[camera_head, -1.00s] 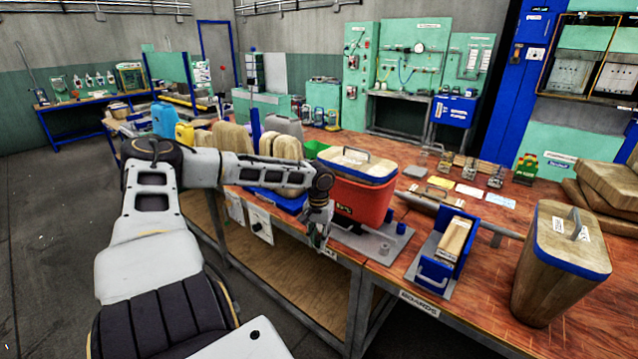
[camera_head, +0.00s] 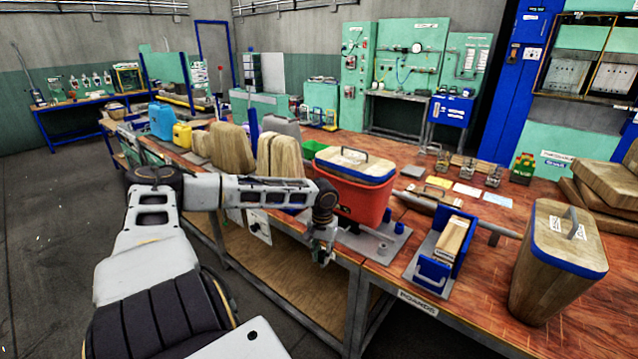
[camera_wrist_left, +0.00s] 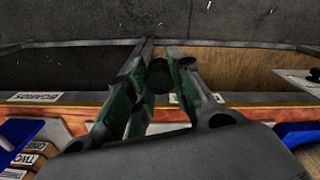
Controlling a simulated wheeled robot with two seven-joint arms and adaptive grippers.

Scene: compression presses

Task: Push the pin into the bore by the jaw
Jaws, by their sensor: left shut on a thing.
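My left gripper (camera_head: 322,254) hangs at the front edge of the bench, in front of the red bin (camera_head: 357,203) and left of the grey base plate (camera_head: 372,240). In the left wrist view its dark green fingers (camera_wrist_left: 158,80) close around a small dark round piece (camera_wrist_left: 159,74), which looks like the pin. Its far end is hard to make out. The plate carries a blue knob (camera_head: 402,228) and small dark round features. I cannot tell which one is the bore or the jaw. My right gripper is not in view.
A blue holder (camera_head: 435,268) with wooden boards (camera_head: 454,238) stands right of the plate. A wooden bin with a blue rim (camera_head: 556,262) stands at the front right. Wooden blocks (camera_head: 280,155) stand left of the red bin. Open floor lies in front of the bench.

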